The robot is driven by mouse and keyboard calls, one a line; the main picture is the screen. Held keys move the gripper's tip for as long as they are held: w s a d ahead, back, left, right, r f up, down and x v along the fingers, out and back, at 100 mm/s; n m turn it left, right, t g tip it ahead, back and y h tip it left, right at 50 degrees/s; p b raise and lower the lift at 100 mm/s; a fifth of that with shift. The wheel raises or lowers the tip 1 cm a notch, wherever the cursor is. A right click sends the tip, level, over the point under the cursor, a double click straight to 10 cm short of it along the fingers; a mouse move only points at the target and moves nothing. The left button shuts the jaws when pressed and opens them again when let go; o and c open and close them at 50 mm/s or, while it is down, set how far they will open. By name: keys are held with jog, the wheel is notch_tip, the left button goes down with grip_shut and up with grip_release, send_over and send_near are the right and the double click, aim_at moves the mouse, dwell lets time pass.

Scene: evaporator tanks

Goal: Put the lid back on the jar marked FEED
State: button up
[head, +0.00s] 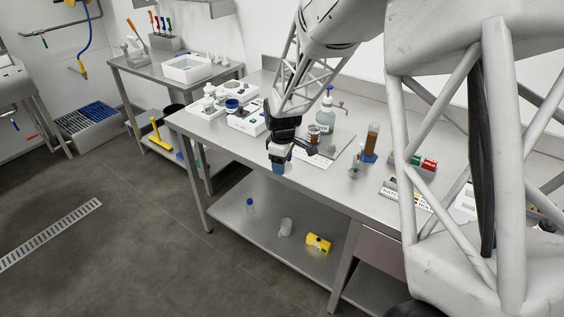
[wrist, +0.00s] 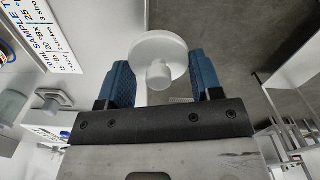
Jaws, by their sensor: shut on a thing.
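My gripper (head: 279,165) hangs over the front edge of the steel bench, left of its middle. In the wrist view, its blue finger pads (wrist: 160,75) stand on either side of a white round lid (wrist: 158,48) with a small knob, and the gripper is shut on it. In the head view I cannot make out the lid clearly. I cannot read FEED on any jar. A small clear jar (head: 355,168) and a tall vessel with brown contents (head: 372,138) stand on the bench right of my gripper. A brown item (head: 312,134) stands just behind it.
A pump bottle (head: 325,117) stands behind my gripper. White devices (head: 245,122) stand at the bench's left end; red and green blocks (head: 424,161) are at right. The lower shelf (head: 262,229) holds a yellow item (head: 318,243).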

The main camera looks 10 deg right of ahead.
dwell(0.3)
jog(key=w+d+r+m, duration=0.2)
jog(key=w+d+r, duration=0.2)
jog(key=w+d, duration=0.3)
jog(key=w+d+r+m, duration=0.3)
jog(key=w+d+r, duration=0.2)
jog(key=w+d, duration=0.3)
jog(key=w, duration=0.3)
jog(key=shift+w+r, duration=0.3)
jog(key=shift+w, duration=0.1)
jog(key=shift+f, duration=0.15)
jog(key=shift+f, duration=3.05)
jog(key=shift+f, duration=0.2)
